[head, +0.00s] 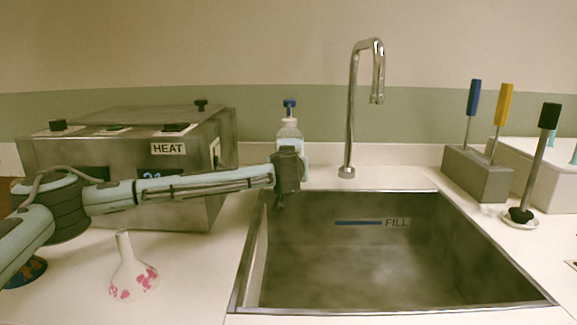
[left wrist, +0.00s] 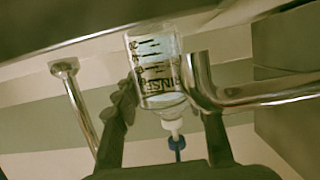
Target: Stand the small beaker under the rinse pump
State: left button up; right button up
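The rinse pump (head: 289,131) is a clear bottle with a blue pump top, standing behind the sink's back left corner. Its blue top (left wrist: 177,143) appears upside down in the left wrist view. My left gripper (head: 287,185) is just in front of the bottle in the head view and hides its lower part. In the left wrist view, a clear cylinder with dark graduation marks, seemingly the small beaker (left wrist: 150,48), sits between my fingers, with the RINSE label showing through it. The gap between beaker and bottle is hard to judge. My right gripper is out of view.
A steel HEAT box (head: 190,210) stands behind my left arm. The sink (head: 400,280) is empty, with a tall tap (head: 350,120) behind it. A pink-patched flask (head: 133,278) stands at the front left. A tool block (head: 478,172) and a black-handled tool (head: 535,160) are at the right.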

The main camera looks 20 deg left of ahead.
pick_arm(q)
jog(key=o, duration=0.4)
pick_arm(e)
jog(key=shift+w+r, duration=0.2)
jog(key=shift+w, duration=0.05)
pick_arm(q)
jog(key=shift+r, duration=0.1)
jog(key=shift+r, duration=0.15)
jog(key=shift+r+p, duration=0.45)
jog(key=shift+p, duration=0.2)
jog(key=shift+s+d+b, duration=0.2)
jog(key=shift+s, duration=0.35)
jog(key=shift+s+d+b, duration=0.15)
jog(key=shift+s+d, duration=0.05)
jog(key=shift+s, duration=0.3)
jog(key=v, duration=0.9)
jog(key=shift+s+r, duration=0.25)
jog(key=shift+s, duration=0.1)
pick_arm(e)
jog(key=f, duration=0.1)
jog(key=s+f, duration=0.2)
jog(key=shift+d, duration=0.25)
